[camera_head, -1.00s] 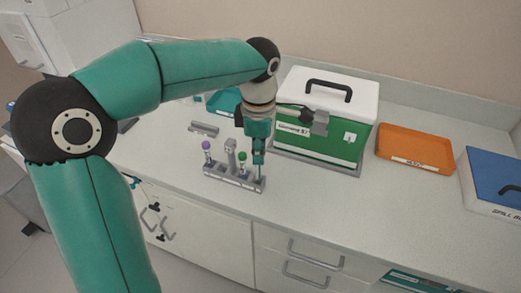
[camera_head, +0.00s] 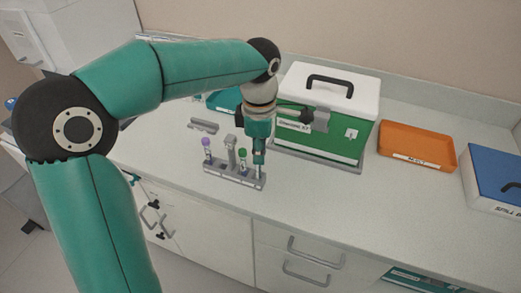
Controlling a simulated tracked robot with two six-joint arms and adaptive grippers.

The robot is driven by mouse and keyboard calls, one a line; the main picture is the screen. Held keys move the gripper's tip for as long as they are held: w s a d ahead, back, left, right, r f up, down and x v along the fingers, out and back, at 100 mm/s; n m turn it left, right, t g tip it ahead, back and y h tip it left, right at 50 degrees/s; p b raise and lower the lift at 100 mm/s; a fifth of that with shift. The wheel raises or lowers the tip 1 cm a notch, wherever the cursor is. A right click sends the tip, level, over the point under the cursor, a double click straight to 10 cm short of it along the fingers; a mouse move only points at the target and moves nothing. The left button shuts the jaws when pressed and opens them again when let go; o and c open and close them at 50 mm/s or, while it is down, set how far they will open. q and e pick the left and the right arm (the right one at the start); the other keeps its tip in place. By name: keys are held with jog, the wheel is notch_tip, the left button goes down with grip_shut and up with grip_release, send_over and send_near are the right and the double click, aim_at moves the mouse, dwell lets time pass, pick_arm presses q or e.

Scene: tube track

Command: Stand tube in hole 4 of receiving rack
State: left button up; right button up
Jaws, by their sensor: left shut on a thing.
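The receiving rack (camera_head: 222,178) is a low grey block with a row of holes on the counter, left of centre. A purple-capped tube (camera_head: 207,146) stands at its left end and a green-capped tube (camera_head: 243,156) stands right of a grey post (camera_head: 231,150). My left gripper (camera_head: 259,163) points straight down over the rack's right end and is shut on a tube (camera_head: 259,173), of which only a small lower part shows. I cannot tell how deep this tube sits in the hole. My right gripper is out of view.
A green-and-white cool box (camera_head: 330,115) stands close behind and right of the gripper. An orange tray (camera_head: 417,145) and a blue-lidded box (camera_head: 497,175) lie further right. A teal tray (camera_head: 222,100) and a small grey holder (camera_head: 203,126) are behind the rack. The counter in front is clear.

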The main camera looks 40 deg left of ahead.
pick_arm(q)
jog(key=shift+f, duration=0.25)
jog(key=shift+f+b, duration=0.35)
jog(key=shift+b, duration=0.1)
jog(key=o, duration=0.9)
jog(key=shift+r, duration=0.1)
notch_tip(320, 180, up, 12)
jog(key=shift+f, duration=0.2)
dwell(0.9)
